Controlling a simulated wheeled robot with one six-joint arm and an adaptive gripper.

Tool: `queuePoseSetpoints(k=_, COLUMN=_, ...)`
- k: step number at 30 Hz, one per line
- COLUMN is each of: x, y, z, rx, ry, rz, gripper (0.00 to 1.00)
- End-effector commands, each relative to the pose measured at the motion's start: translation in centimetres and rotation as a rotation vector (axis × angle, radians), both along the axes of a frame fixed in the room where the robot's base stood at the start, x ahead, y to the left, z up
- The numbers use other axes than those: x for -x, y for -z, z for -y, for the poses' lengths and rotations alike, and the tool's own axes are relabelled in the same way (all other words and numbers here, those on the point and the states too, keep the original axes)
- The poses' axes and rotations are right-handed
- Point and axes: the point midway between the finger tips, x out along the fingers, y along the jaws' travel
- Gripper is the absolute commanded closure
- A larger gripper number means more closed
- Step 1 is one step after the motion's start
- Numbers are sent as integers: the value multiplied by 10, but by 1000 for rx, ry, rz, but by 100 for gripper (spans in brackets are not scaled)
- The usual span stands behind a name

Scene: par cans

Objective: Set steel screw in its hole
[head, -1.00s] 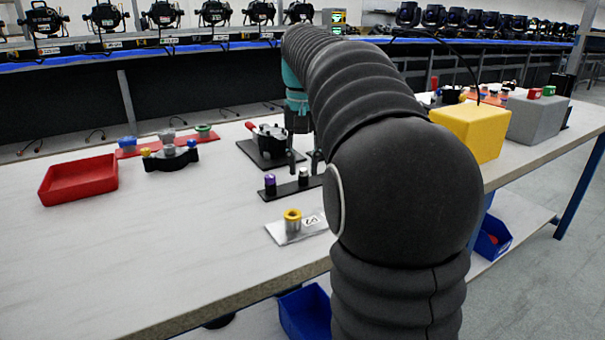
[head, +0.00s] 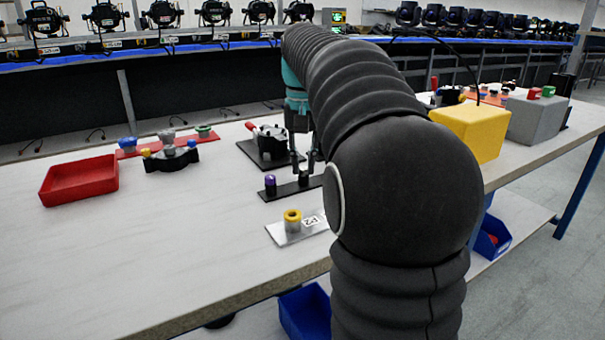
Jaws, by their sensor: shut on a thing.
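The steel screw (head: 303,180) is small and stands in the dark strip (head: 286,192), to the right of a purple-topped screw (head: 270,184). My gripper (head: 303,172) points down over the strip, with its fingers on either side of the steel screw's top. It is shut on the steel screw. The fingers partly hide the screw, and its lower end is not clear at this size. Which hole belongs to the steel screw cannot be told. The black holder (head: 172,162) on the left carries a grey and a yellow-topped piece.
A black clamp-like fixture (head: 270,140) stands just behind my gripper. A yellow-ringed piece sits on a silver plate (head: 285,235) in front. A red tray (head: 78,181) is at left, a yellow box (head: 470,130) at right. The front left of the table is clear.

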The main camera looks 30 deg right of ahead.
Motion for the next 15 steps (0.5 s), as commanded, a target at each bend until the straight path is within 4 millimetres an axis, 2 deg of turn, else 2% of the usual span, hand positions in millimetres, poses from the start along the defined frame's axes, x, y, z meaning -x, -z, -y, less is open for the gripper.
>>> queuePoseSetpoints(k=15, x=0, y=-22, z=0, rx=0, ry=0, rz=0, gripper=100)
